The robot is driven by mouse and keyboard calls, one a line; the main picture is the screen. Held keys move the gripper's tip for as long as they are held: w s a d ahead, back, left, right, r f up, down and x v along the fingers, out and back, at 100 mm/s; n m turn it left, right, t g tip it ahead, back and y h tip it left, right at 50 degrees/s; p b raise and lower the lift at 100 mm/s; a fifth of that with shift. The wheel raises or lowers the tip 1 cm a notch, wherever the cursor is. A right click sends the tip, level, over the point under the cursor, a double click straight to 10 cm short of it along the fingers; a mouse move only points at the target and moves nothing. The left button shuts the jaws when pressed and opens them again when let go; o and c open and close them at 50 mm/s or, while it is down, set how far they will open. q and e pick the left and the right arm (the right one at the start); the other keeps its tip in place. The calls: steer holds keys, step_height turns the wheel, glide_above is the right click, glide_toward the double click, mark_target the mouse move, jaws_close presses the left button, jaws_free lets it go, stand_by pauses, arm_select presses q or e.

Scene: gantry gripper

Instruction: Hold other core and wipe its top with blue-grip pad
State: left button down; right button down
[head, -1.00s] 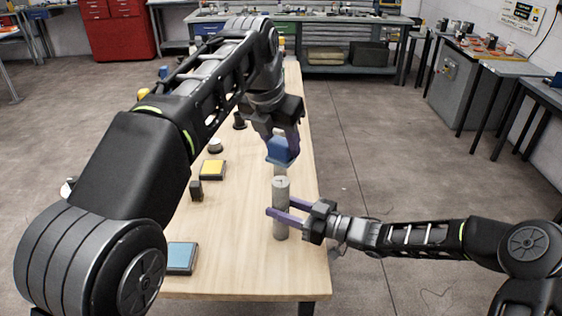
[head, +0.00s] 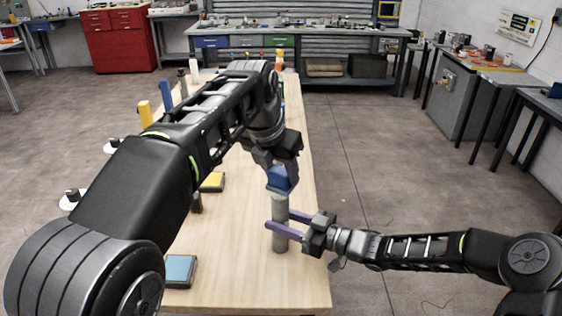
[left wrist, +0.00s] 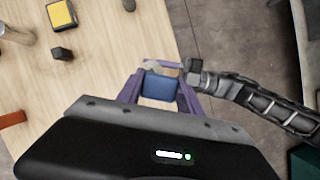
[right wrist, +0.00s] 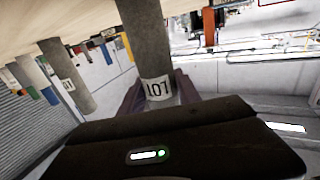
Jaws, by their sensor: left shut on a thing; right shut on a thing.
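A grey cylindrical core (head: 280,238) stands upright near the right edge of the wooden table. My right gripper (head: 284,226) is shut on its sides; the right wrist view shows the core (right wrist: 148,40) with a "L07" label between the fingers. My left gripper (head: 282,176) is shut on the blue-grip pad (head: 282,181) directly above the core. The pad appears to touch the core's top, which it hides. In the left wrist view the blue grip (left wrist: 159,87) sits between the purple fingers.
A yellow pad (head: 213,182) and a light-blue pad (head: 180,271) lie on the wooden table (head: 235,280). A small dark block (head: 196,203) is partly behind my left arm. The right wrist view shows another labelled core (right wrist: 70,85).

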mark_target(281, 186)
arm_select(q)
step_height(281, 186, down, 4)
steer(key=shift+r, duration=0.2)
steer(key=shift+w+f, duration=0.25)
steer(key=shift+w, duration=0.85)
steer(key=shift+s, duration=1.1)
steer(key=shift+r, duration=4.1)
arm_select(e)
steer(key=c, duration=0.8)
jaws_free()
steer(key=shift+o, duration=0.2)
